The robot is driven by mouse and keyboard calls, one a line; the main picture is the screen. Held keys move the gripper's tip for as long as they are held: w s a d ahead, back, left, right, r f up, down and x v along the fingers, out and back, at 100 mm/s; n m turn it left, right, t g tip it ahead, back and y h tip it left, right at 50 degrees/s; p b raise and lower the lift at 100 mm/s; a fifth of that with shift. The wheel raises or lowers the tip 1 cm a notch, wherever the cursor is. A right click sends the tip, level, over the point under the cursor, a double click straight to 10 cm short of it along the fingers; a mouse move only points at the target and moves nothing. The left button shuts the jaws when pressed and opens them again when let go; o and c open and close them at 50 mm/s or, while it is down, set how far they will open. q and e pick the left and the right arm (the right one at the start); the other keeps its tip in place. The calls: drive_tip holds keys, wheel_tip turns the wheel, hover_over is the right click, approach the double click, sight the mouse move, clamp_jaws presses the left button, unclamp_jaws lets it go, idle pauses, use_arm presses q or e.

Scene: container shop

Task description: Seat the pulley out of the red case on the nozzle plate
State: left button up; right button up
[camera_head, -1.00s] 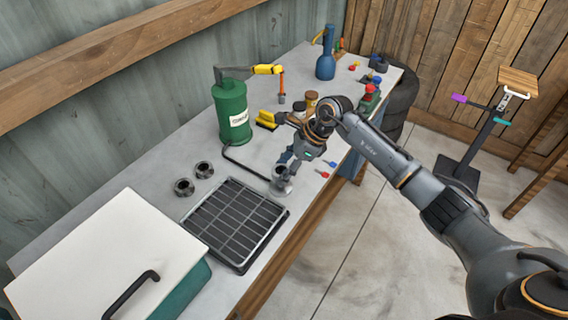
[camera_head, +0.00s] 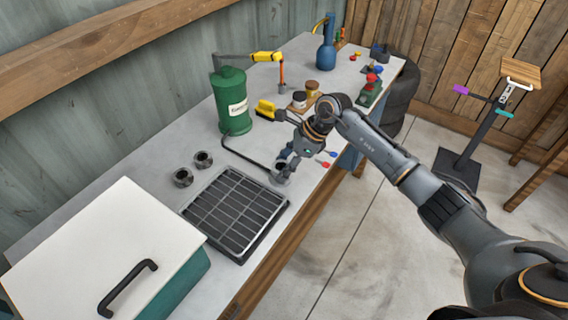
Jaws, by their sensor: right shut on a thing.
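My right gripper (camera_head: 284,163) points down at the table's front side, just past the far right corner of a black slatted tray. It is shut on a small grey ring-shaped piece (camera_head: 281,176), which looks like a pulley and is partly hidden by the fingers. The piece is at or very near the table top; I cannot tell whether it touches. Two similar dark ring-shaped pieces (camera_head: 182,177) (camera_head: 203,160) stand left of the tray. I cannot make out a red case, nor tell which thing is the nozzle plate. My left gripper is out of view.
The slatted tray (camera_head: 276,222) lies near the table's front edge. A white-lidded green box (camera_head: 95,240) stands at the near left.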

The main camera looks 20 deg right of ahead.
drive_tip(key=shift+f, duration=0.2)
drive_tip(key=o, duration=1.4)
drive_tip(key=v, duration=1.2)
